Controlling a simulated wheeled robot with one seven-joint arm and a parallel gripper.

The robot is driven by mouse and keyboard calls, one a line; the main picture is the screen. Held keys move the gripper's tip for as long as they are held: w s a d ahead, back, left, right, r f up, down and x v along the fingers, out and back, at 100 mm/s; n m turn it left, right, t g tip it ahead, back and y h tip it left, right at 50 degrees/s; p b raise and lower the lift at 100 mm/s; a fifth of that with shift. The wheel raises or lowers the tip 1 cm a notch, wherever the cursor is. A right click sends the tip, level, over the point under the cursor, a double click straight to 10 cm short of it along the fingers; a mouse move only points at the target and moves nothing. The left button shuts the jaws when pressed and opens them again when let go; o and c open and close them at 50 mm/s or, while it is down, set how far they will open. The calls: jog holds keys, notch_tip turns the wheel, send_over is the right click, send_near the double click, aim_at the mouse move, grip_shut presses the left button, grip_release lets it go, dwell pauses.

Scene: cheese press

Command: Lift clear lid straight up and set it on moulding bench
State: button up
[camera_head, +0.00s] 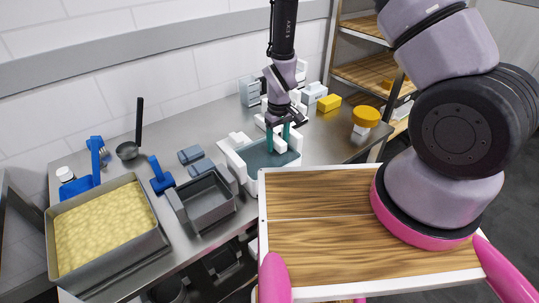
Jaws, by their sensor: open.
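The clear lid (257,156) appears as a teal, see-through panel over a white box-shaped vessel on the steel moulding bench (120,165). A small white block, perhaps its handle, shows at the lid's middle. My gripper (278,138) comes down from above with teal fingers spread apart, one on each side of this block. The fingertips are low, close to the lid. I cannot tell whether they touch the block. The lid's far side is partly hidden behind my gripper.
A grey tray of yellow curds (105,228), an empty grey mould (207,200) and blue tools (160,175) stand to the left. A yellow block (329,103) and an orange-capped jar (366,117) stand right. A white-edged wooden board (320,235) fills the foreground.

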jog(key=shift+s+f, duration=0.2)
jog(key=shift+f, duration=0.45)
jog(key=c, duration=0.7)
jog(key=shift+w+a+r, duration=0.2)
jog(key=shift+w+r, duration=0.05)
jog(key=shift+r, duration=0.5)
grip_shut()
jog(key=shift+d+r, duration=0.1)
jog(key=shift+r, duration=0.5)
jog(key=shift+r, duration=0.1)
jog(key=shift+r, duration=3.45)
jog(key=shift+d, duration=0.15)
